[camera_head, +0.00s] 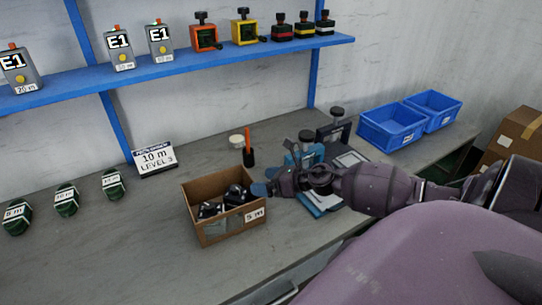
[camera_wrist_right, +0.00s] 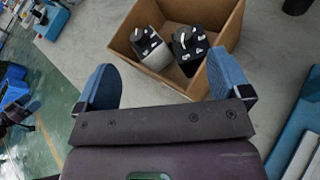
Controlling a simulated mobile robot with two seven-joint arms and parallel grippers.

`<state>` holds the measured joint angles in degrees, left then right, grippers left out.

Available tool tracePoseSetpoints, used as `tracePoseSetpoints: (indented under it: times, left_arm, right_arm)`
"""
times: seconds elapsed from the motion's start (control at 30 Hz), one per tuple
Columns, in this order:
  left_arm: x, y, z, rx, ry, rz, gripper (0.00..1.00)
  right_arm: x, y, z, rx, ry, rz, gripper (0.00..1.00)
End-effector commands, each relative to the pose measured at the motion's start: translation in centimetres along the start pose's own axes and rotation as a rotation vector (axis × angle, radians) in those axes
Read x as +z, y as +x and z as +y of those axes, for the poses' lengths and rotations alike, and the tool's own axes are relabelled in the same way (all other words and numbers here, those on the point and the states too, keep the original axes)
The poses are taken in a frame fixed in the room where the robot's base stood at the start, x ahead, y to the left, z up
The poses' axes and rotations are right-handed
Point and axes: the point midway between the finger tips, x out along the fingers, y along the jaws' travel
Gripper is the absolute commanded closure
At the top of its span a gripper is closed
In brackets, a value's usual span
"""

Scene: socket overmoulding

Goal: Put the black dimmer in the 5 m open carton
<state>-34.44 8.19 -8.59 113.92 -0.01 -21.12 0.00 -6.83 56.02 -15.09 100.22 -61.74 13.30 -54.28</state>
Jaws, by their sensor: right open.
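The open cardboard carton (camera_head: 219,232) with a 5 m label stands on the bench in front of my right arm. It also shows in the right wrist view (camera_wrist_right: 236,33). Two dark pieces with white markings lie inside: one with a pale grey side (camera_wrist_right: 152,48) and a black one (camera_wrist_right: 188,46). The black one may be the dimmer; I cannot tell for sure. My right gripper (camera_head: 262,189) is at the carton's right side. Its blue fingers are spread and empty in the right wrist view (camera_wrist_right: 164,75), with the pieces beyond them. My left gripper is not in view.
Behind my right arm stands a blue bench device (camera_head: 300,157). Blue bins (camera_head: 388,127) are at the back right. A 10 m sign (camera_head: 155,158) and several dark green units (camera_head: 66,199) stand at the left. A blue shelf (camera_head: 180,59) runs above.

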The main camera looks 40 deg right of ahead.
Motion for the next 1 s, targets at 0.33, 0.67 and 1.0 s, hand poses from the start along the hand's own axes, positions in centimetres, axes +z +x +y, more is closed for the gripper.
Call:
tracePoseSetpoints:
  times: [0.33,0.67,1.0]
  left_arm:
    - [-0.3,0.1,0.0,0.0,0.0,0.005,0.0]
    - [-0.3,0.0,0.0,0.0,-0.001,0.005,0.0]
    - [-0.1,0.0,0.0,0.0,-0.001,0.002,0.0]
  right_arm:
    - [-7.5,-0.7,7.5,-0.055,1.198,-0.285,0.05]
    - [-16.8,-3.5,12.5,-0.208,2.389,-0.567,0.05]
    - [-20.6,-4.6,15.7,-0.278,2.893,-0.711,0.05]
